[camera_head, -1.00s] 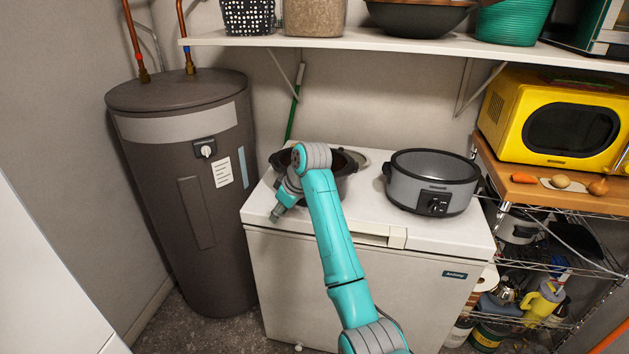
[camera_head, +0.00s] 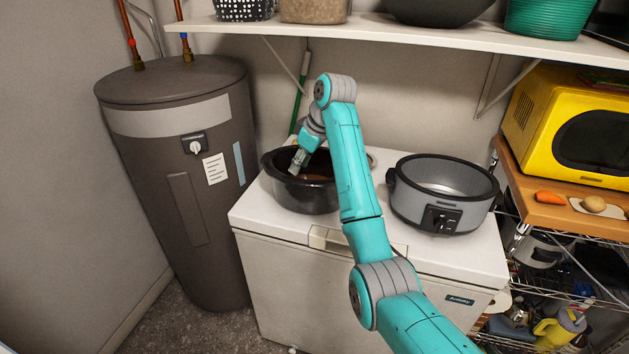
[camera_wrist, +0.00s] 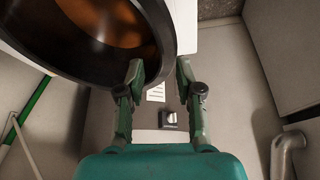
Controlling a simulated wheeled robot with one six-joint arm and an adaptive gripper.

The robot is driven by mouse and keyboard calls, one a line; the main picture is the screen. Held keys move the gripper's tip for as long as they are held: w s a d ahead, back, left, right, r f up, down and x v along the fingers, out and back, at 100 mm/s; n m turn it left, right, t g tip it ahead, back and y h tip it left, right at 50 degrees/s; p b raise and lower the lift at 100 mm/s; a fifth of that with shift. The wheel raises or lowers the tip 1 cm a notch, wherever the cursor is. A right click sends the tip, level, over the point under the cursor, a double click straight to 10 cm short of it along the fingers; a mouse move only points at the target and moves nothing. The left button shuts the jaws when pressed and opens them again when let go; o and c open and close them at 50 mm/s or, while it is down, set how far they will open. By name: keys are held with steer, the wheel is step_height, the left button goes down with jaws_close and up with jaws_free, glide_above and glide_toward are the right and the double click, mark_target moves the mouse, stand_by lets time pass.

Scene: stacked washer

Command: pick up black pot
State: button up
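The black pot (camera_head: 302,199) stands upright on the left part of the white chest freezer's top in the head view, with a brownish inside. My gripper (camera_head: 295,169) is low over the pot's opening, close to its left side, pointing down and left. In the wrist view the pot (camera_wrist: 92,66) fills the upper left. There my gripper (camera_wrist: 159,72) is open, with one finger over the pot's edge and the other just outside it. The rim shows between the fingertips; I cannot tell whether either finger touches it.
A grey slow cooker (camera_head: 442,194) stands on the freezer (camera_head: 300,270), right of the pot. A shelf (camera_head: 400,30) with containers hangs above. A dark water heater (camera_head: 185,180) stands at left. A yellow microwave (camera_head: 570,125) is on the right rack.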

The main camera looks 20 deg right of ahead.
mark_target(313, 191)
steer(key=x, duration=0.5)
steer(key=shift+d, duration=0.15)
steer(key=shift+s+x, duration=0.15)
steer(key=shift+x, duration=1.15)
steer(key=shift+s+x, duration=0.1)
steer(key=shift+x, duration=1.25)
steer(key=shift+d, duration=0.1)
steer(key=shift+c, duration=0.2)
jaws_close()
steer(key=shift+r, duration=0.1)
